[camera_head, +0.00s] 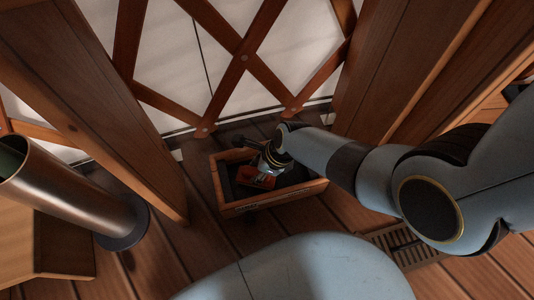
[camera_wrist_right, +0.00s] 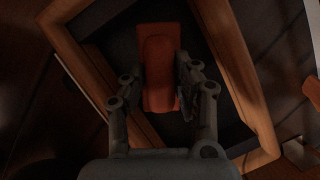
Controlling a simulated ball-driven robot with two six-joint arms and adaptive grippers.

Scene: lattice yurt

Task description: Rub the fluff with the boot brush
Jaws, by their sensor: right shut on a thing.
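The boot brush (camera_head: 256,181) is an orange-red block, low inside a shallow wooden box (camera_head: 275,200) on the floor. My right gripper (camera_head: 264,170) reaches down into the box and is shut on the brush. In the right wrist view the brush (camera_wrist_right: 158,62) lies lengthwise between the two fingers (camera_wrist_right: 158,88), over the box's dark inside. Whether the brush touches the box floor I cannot tell. I cannot make out any fluff. My left gripper is not in view.
The box's wooden rim (camera_wrist_right: 236,65) surrounds the brush. A wooden post (camera_head: 95,120) stands left of the box, with a metal cylinder (camera_head: 70,195) farther left. A lattice wall (camera_head: 243,58) is behind. A floor grate (camera_head: 405,246) lies at right. Plank floor in front is partly clear.

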